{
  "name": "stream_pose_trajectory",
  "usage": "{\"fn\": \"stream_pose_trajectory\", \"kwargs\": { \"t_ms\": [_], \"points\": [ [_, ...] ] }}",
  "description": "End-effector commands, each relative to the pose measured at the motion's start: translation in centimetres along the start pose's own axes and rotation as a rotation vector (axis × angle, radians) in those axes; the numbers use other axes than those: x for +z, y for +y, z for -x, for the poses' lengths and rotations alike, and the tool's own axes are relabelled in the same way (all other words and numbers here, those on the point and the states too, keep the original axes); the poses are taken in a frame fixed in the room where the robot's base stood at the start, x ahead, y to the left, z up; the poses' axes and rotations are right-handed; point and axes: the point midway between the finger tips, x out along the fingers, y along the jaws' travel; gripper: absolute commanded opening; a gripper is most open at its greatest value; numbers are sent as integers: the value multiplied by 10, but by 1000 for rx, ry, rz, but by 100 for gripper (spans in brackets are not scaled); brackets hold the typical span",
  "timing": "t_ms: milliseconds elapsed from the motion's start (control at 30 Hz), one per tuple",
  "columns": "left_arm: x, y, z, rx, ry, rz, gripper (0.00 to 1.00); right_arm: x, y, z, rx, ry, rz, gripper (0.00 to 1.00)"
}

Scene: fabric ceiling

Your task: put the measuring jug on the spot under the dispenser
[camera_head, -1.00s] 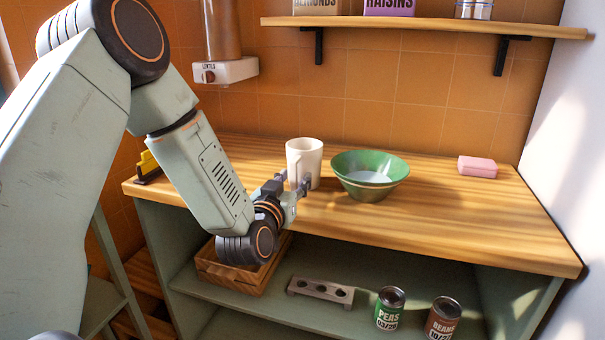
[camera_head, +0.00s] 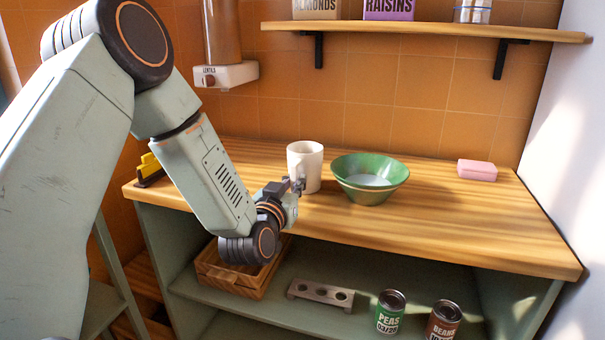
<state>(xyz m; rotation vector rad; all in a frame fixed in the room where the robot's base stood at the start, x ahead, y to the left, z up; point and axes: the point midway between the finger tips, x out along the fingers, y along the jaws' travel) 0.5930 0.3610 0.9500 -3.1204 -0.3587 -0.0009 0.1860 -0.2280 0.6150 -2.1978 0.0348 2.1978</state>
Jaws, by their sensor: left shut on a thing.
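The measuring jug (camera_head: 308,162) is a white, mug-like vessel, upright on the wooden counter left of the green bowl. My left gripper (camera_head: 296,187) is shut on the jug at its near left side, where the handle is; the fingers partly hide it. The dispenser (camera_head: 226,75), labelled LENTILS, hangs on the tiled wall, up and left of the jug. The spot under it is largely hidden behind my left arm. My right gripper is not in view.
The green bowl (camera_head: 370,170) stands close right of the jug. A pink block (camera_head: 477,170) lies farther right, and a yellow object (camera_head: 150,166) is at the counter's left end. Below are a wooden crate (camera_head: 236,280), a holed block (camera_head: 320,292) and cans (camera_head: 390,311). A wall shelf (camera_head: 430,31) hangs above.

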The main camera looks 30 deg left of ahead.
Motion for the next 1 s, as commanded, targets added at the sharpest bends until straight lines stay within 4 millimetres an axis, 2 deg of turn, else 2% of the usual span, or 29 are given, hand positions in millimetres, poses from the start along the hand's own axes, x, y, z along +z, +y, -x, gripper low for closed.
{"fn": "stream_pose_trajectory", "kwargs": {
  "t_ms": [333,433,800,1000],
  "points": [
    [0,0,0,-1,0,0,0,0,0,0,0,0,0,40],
    [-6,0,0,-1,1,1,0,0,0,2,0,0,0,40],
    [-76,0,0,-2,4,3,0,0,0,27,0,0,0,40],
    [-97,0,0,-1,0,1,0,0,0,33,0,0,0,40]
  ]
}}
